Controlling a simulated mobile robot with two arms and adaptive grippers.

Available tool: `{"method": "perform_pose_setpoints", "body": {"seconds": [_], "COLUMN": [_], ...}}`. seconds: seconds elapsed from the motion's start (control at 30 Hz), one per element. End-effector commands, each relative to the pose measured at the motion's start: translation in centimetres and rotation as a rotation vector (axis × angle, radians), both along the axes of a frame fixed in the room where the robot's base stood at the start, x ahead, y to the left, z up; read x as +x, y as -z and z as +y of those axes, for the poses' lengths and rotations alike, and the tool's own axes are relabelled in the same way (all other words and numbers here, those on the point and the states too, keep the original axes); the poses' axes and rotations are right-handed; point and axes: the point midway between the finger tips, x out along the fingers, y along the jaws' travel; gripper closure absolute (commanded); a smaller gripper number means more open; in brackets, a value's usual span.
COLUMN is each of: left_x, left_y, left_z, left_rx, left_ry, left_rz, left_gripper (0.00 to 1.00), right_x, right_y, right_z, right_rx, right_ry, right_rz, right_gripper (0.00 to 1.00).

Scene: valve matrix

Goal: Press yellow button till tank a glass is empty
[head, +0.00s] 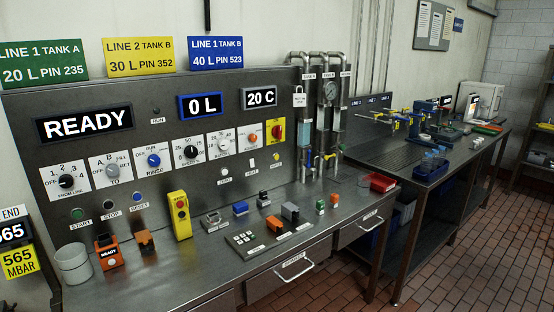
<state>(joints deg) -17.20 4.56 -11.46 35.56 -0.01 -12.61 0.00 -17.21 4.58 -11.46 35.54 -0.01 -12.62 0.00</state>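A small yellow button (276,156) sits low on the right part of the steel control panel, under the red knob with a yellow plate. Its label is too small to read surely. A display (204,105) reads 0 L and another (84,123) reads READY. Neither gripper is in view.
A keypad (250,241), small coloured blocks, a grey cup (72,263) and a red tray (378,182) are on the steel bench. A second bench (432,165) stands beyond, with brick floor in front.

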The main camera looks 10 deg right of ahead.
Motion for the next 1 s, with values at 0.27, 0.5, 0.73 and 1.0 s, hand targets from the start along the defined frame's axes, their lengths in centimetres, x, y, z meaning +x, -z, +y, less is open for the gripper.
{"method": "perform_pose_setpoints", "body": {"seconds": [0.27, 0.5, 0.73, 1.0], "left_x": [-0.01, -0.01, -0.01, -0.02], "left_y": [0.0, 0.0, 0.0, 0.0], "left_z": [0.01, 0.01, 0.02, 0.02], "left_rx": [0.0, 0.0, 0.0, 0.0], "left_ry": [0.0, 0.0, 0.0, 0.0], "left_rz": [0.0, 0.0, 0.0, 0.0], "left_gripper": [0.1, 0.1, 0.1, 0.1], "right_x": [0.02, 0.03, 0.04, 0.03], "right_y": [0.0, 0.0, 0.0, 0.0], "right_z": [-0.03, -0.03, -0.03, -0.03], "right_rx": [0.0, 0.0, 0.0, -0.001], "right_ry": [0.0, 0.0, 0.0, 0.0], "right_rz": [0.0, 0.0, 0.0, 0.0], "right_gripper": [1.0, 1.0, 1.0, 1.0]}}
